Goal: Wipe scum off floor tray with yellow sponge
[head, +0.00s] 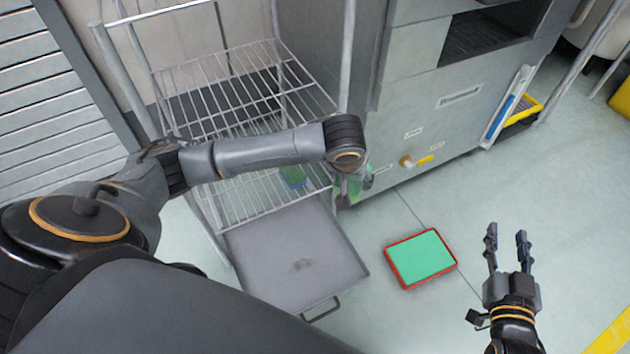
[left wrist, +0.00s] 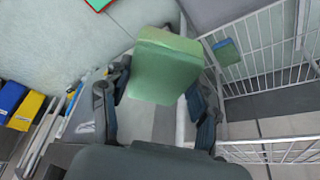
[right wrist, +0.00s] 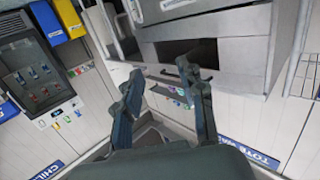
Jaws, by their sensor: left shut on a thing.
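The grey floor tray (head: 262,240) lies on the floor in front of the wire rack, with a small brownish scum patch (head: 301,265) near its middle. My left gripper (head: 350,185) is above the floor, beyond the tray's far right corner. It is shut on a green sponge-like block with a yellowish-green edge (left wrist: 165,70), seen best in the left wrist view; the block looks green rather than plain yellow. In the head view the arm partly hides it. My right gripper (head: 508,250) is open and empty over the floor at the right.
A red-rimmed tray with a green inside (head: 421,257) lies right of the floor tray. A green and blue sponge (head: 293,176) sits on the lower part of the wire rack (head: 230,85). A grey cabinet (head: 450,105) stands behind. Open floor surrounds my right gripper.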

